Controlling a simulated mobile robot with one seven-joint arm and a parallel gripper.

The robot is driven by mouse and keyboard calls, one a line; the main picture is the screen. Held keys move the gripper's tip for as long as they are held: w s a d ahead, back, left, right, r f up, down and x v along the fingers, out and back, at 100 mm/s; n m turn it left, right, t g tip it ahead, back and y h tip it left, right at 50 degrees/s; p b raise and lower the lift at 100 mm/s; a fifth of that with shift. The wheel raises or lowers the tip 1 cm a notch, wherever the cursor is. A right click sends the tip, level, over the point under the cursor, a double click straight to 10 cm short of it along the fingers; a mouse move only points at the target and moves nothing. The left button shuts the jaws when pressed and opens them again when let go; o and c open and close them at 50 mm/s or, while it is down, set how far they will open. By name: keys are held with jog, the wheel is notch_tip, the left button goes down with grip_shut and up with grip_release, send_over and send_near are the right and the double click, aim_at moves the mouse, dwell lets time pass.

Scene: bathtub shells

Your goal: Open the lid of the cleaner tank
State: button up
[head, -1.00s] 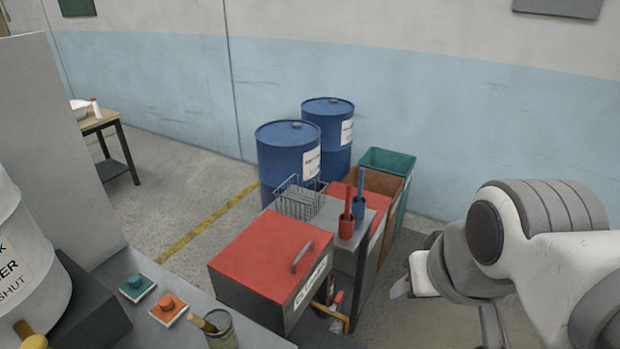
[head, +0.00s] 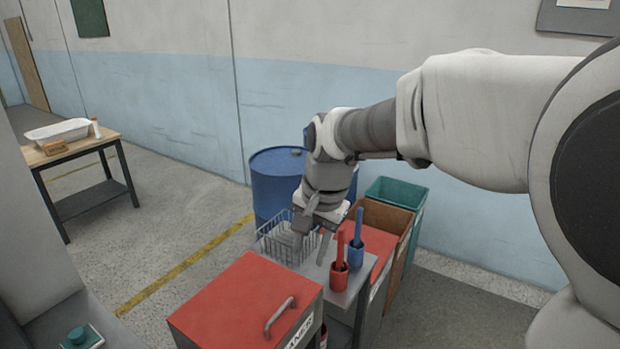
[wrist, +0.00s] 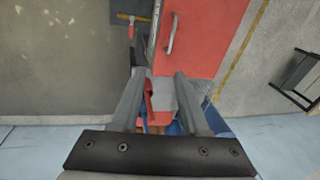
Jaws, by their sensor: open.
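The cleaner tank (head: 295,342) stands at the bottom centre of the head view, part of its front lettering showing. Its red lid (head: 235,305) lies flat, shut on the tank, with a grey bar handle (head: 280,317) near its right edge. In the wrist view the lid (wrist: 205,35) and handle (wrist: 171,34) show beyond my fingertips. My gripper (head: 312,238) points down beyond the tank, over the grey shelf area beside the wire basket. In the wrist view my gripper (wrist: 160,75) has its fingers apart with nothing held, clear of the handle.
The wire basket (head: 275,243) and red (head: 339,280) and blue (head: 357,254) cups holding upright tools stand close to my gripper. Brown (head: 385,212) and green (head: 405,192) bins and a blue drum (head: 268,180) are behind. Floor to the tank's left is open.

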jog(key=m, duration=0.1)
send_near(280, 310)
jog(key=shift+g, duration=0.4)
jog(key=f, duration=0.2)
jog(key=w+f+b, duration=0.1)
jog(key=f, duration=0.2)
jog(key=a+f+b, duration=0.1)
jog(key=f, duration=0.1)
jog(key=shift+w+a+f, duration=0.1)
jog(key=shift+w+f, duration=0.1)
jog(key=shift+f, duration=0.1)
grip_shut()
jog(key=shift+r, duration=0.1)
dwell(0.7)
